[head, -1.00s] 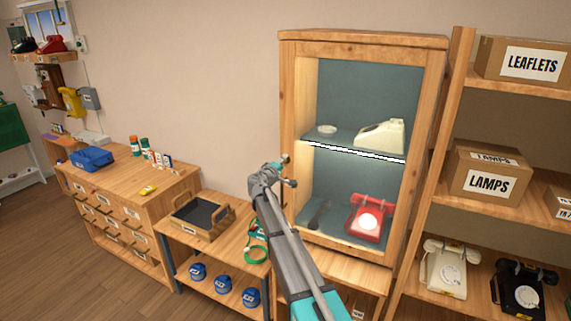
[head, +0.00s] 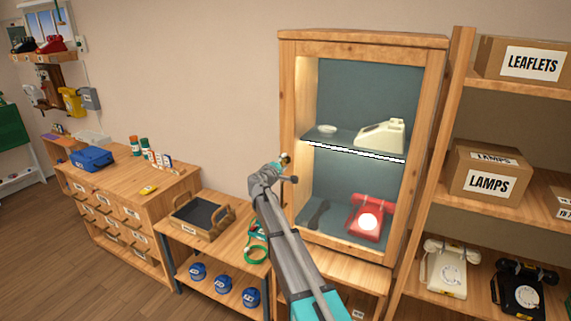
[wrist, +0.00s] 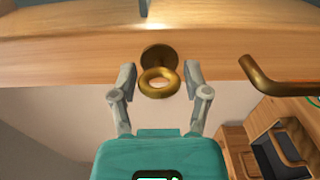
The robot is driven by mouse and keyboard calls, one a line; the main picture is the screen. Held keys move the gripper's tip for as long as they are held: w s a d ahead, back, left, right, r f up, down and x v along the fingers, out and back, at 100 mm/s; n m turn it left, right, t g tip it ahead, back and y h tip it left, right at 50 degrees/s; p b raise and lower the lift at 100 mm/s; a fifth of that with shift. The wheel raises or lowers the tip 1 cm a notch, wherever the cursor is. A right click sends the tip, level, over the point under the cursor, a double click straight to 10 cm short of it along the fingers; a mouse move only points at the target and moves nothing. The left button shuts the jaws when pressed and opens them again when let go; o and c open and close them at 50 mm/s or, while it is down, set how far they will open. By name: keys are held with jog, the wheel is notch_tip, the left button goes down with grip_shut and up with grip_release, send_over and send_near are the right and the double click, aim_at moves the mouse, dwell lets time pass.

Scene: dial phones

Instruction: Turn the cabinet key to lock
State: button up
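The cabinet (head: 289,120) is a light wooden case with a glazed front. Its brass key (wrist: 158,84) sticks out of the wooden frame (wrist: 80,60) in the wrist view, with its ring-shaped bow towards me. My gripper (wrist: 159,76) is open, one grey finger on each side of the bow, with a visible gap on both sides. In the head view my gripper (head: 286,168) is at the cabinet's left front edge. The key cannot be made out clearly there, and the lock behind it is hidden.
A brass handle (wrist: 275,86) juts from the same frame, close to the right finger. Inside the cabinet are a cream phone (head: 381,135) and a red phone (head: 368,217). A low bench with a wooden tray (head: 202,218) stands left of my arm.

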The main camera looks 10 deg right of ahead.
jog(key=shift+o, duration=0.9)
jog(key=shift+s+a, duration=0.1)
jog(key=shift+a, duration=0.05)
jog(key=v, duration=1.1)
jog(key=shift+s+a, duration=0.2)
jog(key=shift+s, duration=0.1)
